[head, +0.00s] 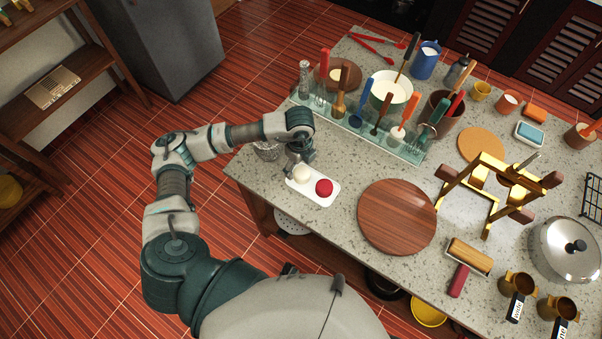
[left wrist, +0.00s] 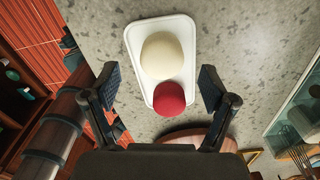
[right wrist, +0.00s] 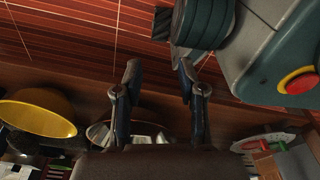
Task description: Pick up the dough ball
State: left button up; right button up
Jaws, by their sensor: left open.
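The dough ball (head: 302,173) is a cream-white round lump on a small white tray (head: 315,197) at the counter's left edge. A red ball (head: 324,187) sits beside it on the same tray. In the left wrist view the dough ball (left wrist: 162,55) lies ahead of my fingers, with the red ball (left wrist: 169,97) nearer. My left gripper (head: 294,163) is over the tray's far left end, by the dough ball; in its wrist view (left wrist: 160,88) the fingers are wide apart and empty. My right gripper (right wrist: 156,75) is open and empty, low beside the counter's shelf, outside the head view.
A round wooden board (head: 397,217) lies right of the tray. Behind it stands a glass rack (head: 345,124) of utensils. A metal mesh cup (head: 268,151) is close by my left wrist. A gold and wood stand (head: 494,190) is further right. A yellow bowl (right wrist: 38,112) is near my right gripper.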

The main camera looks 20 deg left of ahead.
aim_at(302, 177)
pick_arm(q)
jog(key=shift+d+f, duration=0.25)
jog(key=shift+f, duration=0.15)
jog(key=f, duration=0.3)
jog(key=shift+d+f, duration=0.3)
jog(key=shift+f, duration=0.05)
jog(key=shift+a+f, duration=0.15)
jog(key=shift+f, duration=0.25)
jog(key=shift+a, duration=0.2)
jog(key=shift+c, duration=0.2)
jog(key=c, duration=0.8)
jog(key=shift+d, duration=0.1)
jog(key=c, duration=0.4)
jog(key=shift+d, duration=0.1)
pick_arm(e)
jog(key=shift+s+d+f, duration=0.1)
jog(key=shift+s+d, duration=0.05)
jog(key=shift+d, duration=0.25)
